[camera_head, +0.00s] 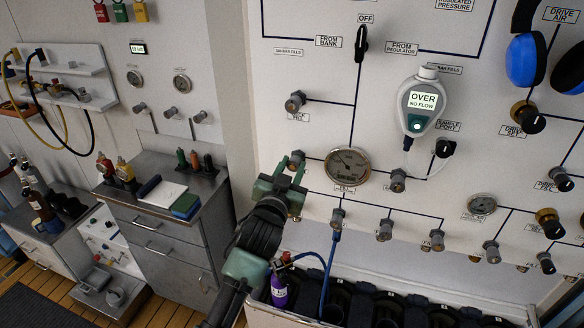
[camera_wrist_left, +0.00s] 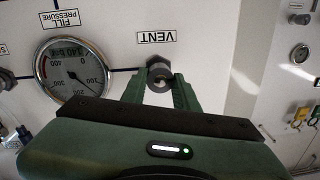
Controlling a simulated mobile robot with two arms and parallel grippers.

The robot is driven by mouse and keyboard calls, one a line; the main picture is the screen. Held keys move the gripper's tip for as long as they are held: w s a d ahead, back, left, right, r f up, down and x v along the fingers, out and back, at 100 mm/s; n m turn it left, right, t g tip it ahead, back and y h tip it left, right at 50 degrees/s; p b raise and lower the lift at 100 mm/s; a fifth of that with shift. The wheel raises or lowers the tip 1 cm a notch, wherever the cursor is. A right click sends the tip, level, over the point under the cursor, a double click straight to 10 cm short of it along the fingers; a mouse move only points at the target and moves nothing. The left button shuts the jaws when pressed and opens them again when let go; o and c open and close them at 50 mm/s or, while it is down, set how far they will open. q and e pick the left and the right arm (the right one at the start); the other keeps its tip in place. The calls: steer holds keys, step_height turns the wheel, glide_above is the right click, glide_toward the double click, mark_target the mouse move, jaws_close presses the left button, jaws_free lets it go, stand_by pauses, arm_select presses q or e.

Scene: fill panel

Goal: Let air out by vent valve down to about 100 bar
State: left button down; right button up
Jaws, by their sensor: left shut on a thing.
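The vent valve knob (camera_head: 297,157) is a dark metal knob on the white panel, left of the round fill pressure gauge (camera_head: 347,168). My left gripper (camera_head: 291,176) is shut on this knob from below. In the left wrist view the vent valve (camera_wrist_left: 160,76) sits between the green fingers, under a label reading VENT. A purple cylinder (camera_head: 279,290) stands low at the panel, near a blue hose (camera_head: 328,265). My right gripper is not in view.
A white handheld meter (camera_head: 421,105) on the panel reads OVER, NO FLOW. Several other knobs line the panel, among them the bank fill knob (camera_head: 295,101). A grey cabinet (camera_head: 165,225) stands to the left. Dark bins (camera_head: 390,305) sit below the panel.

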arm_select(q)
steer(key=shift+m, duration=1.2)
steer(key=m, duration=0.3)
steer(key=shift+d, duration=0.1)
steer(key=c, duration=1.1)
jaws_free()
steer(key=shift+s, duration=0.1)
